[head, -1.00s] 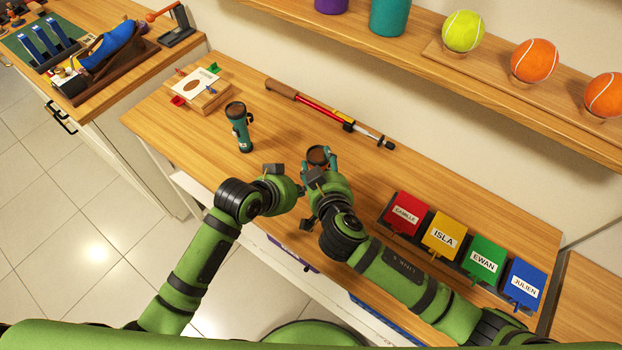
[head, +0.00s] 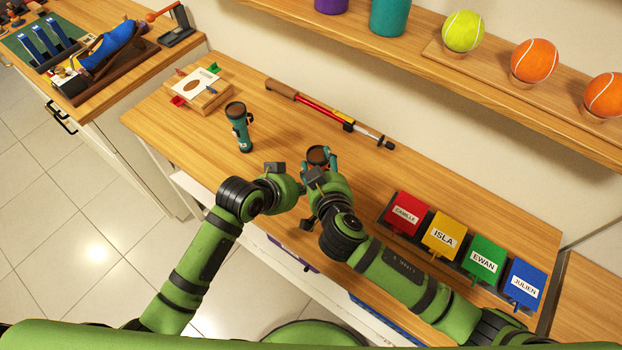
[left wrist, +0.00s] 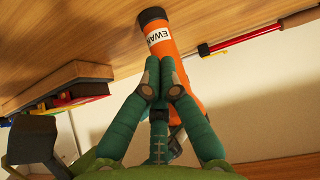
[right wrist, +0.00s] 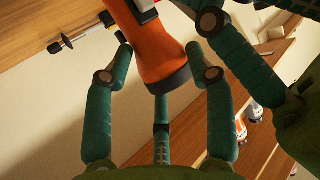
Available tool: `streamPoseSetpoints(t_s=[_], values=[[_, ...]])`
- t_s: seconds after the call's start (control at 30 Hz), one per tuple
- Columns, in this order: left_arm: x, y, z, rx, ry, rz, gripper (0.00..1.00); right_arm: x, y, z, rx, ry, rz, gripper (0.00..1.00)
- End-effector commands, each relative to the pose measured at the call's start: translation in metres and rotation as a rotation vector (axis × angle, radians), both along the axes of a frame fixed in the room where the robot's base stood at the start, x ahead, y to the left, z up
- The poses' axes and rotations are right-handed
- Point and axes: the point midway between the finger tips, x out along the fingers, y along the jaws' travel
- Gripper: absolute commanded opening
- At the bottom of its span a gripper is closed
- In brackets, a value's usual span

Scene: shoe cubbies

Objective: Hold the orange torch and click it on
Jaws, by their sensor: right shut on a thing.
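The orange torch (left wrist: 165,40) with an EWAN label shows in the left wrist view, and its flared head (right wrist: 163,78) shows in the right wrist view. In the head view only its dark round end (head: 317,155) shows above my grippers. My right gripper (head: 322,162) has its fingers around the torch near the flared head (right wrist: 165,55). My left gripper (head: 298,188) is beside it, with its fingertips drawn together (left wrist: 160,75) close against the torch body. I cannot tell whether they touch it. The switch and the lit state are not clear.
A teal torch (head: 240,128) stands upright to the left. A red pole (head: 328,112) lies at the back of the table (head: 190,140). A wooden block with clips (head: 202,90) is at the far left. Coloured name flaps (head: 442,235) stand at right. A shelf with balls (head: 535,60) overhangs the back.

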Motion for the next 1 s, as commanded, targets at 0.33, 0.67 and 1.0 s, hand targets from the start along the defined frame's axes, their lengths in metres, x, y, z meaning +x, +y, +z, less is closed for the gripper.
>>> streamPoseSetpoints(t_s=[0.33,0.67,1.0], values=[[-0.0001,0.0002,-0.0001,0.0,0.0,0.0,0.0,-0.0001,0.0003,0.0002,0.001,0.0,0.001,0.17],[0.0051,-0.0034,0.0001,0.0,0.0,0.0,0.0,-0.0001,0.0003,0.0002,0.001,0.0,0.001,0.17],[0.0069,-0.0049,-0.0003,0.0,0.0,0.0,0.0,0.0,0.0001,0.0001,0.0,0.0,0.0,0.17]])
